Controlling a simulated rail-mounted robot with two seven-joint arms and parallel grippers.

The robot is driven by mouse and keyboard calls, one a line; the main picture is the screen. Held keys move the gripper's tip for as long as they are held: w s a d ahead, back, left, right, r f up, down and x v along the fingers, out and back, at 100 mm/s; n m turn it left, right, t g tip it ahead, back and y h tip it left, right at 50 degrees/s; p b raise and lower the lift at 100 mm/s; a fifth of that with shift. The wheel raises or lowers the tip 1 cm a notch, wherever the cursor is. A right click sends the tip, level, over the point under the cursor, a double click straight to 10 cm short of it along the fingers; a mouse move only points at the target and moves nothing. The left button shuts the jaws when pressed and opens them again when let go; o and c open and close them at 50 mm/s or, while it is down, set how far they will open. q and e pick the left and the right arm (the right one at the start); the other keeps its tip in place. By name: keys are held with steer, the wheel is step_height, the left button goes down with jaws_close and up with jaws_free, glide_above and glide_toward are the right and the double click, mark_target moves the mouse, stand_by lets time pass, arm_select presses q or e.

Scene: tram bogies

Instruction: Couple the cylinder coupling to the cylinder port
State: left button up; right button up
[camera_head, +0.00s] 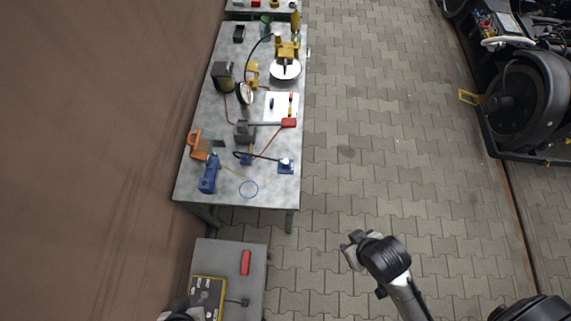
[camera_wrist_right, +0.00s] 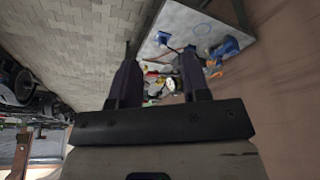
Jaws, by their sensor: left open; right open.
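A dark curved hose (camera_head: 262,156) lies near the table's near end and runs to a small blue block with a pale top (camera_head: 286,166). A blue tool-like body (camera_head: 208,177) stands at the left. The coupling and the port are too small to tell apart for certain. Neither gripper touches anything on the table.
A lower grey cart (camera_head: 252,285) stands at the front left with a red bar (camera_head: 246,262) and a yellow-edged panel (camera_head: 207,293). A brown wall (camera_head: 90,150) bounds the left. Paved floor (camera_head: 390,130) is clear right of the table. A bogie wheel (camera_head: 515,100) stands at the far right.

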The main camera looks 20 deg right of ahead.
steer(key=o, duration=0.5)
